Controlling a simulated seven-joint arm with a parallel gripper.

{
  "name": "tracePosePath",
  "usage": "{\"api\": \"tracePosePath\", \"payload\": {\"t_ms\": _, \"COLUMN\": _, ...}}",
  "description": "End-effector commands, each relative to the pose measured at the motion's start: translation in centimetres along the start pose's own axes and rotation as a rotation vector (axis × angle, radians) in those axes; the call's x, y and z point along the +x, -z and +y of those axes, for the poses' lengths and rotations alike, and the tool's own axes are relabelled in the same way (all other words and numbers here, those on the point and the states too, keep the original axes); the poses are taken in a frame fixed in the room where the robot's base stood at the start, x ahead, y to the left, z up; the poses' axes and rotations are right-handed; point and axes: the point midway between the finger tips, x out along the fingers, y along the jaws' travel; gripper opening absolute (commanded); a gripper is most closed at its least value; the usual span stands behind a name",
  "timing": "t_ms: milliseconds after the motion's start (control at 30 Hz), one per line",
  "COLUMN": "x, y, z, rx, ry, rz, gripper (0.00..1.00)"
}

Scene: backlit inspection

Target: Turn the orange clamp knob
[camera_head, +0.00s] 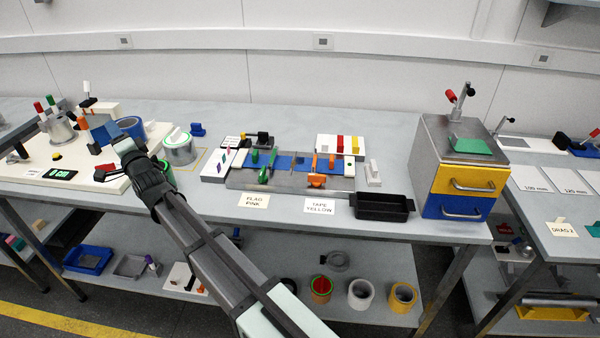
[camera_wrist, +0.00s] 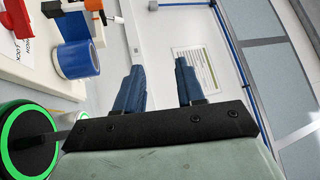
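An orange clamp knob (camera_head: 316,181) sits at the front edge of a grey fixture plate (camera_head: 240,181) in the middle of the bench. A thin orange bar stands just above it, beside a blue strip (camera_head: 283,161) on the fixture. My gripper (camera_head: 122,144) is far to the left of the knob, over the left part of the bench. In the wrist view my gripper (camera_wrist: 157,85) has its two blue fingers apart with nothing between them. The knob does not show in the wrist view.
A black tray (camera_head: 384,208) and a drawer cabinet (camera_head: 463,165) stand right of the fixture. Two label cards (camera_head: 254,201) lie in front. A green-ringed can (camera_head: 180,149) stands between my gripper and the fixture. A blue roll (camera_wrist: 78,60) is near my fingers in the wrist view.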

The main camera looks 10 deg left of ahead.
Motion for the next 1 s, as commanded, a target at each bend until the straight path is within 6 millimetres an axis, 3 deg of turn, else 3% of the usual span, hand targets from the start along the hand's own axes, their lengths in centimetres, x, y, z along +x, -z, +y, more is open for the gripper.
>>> {"api": "tracePosePath", "payload": {"t_ms": 267, "x": 0.1, "y": 7.2, "z": 3.0, "rx": 0.044, "ry": -0.246, "rz": 0.032, "gripper": 0.38}}
{"api": "tracePosePath", "payload": {"t_ms": 467, "x": -1.7, "y": 14.8, "z": 5.6, "rx": 0.113, "ry": -0.509, "rz": 0.089, "gripper": 0.38}}
{"api": "tracePosePath", "payload": {"t_ms": 767, "x": -8.5, "y": 26.0, "z": 7.8, "rx": 0.255, "ry": -0.920, "rz": 0.225, "gripper": 0.38}}
{"api": "tracePosePath", "payload": {"t_ms": 1000, "x": -16.5, "y": 33.5, "z": 7.1, "rx": 0.398, "ry": -1.236, "rz": 0.368, "gripper": 0.38}}
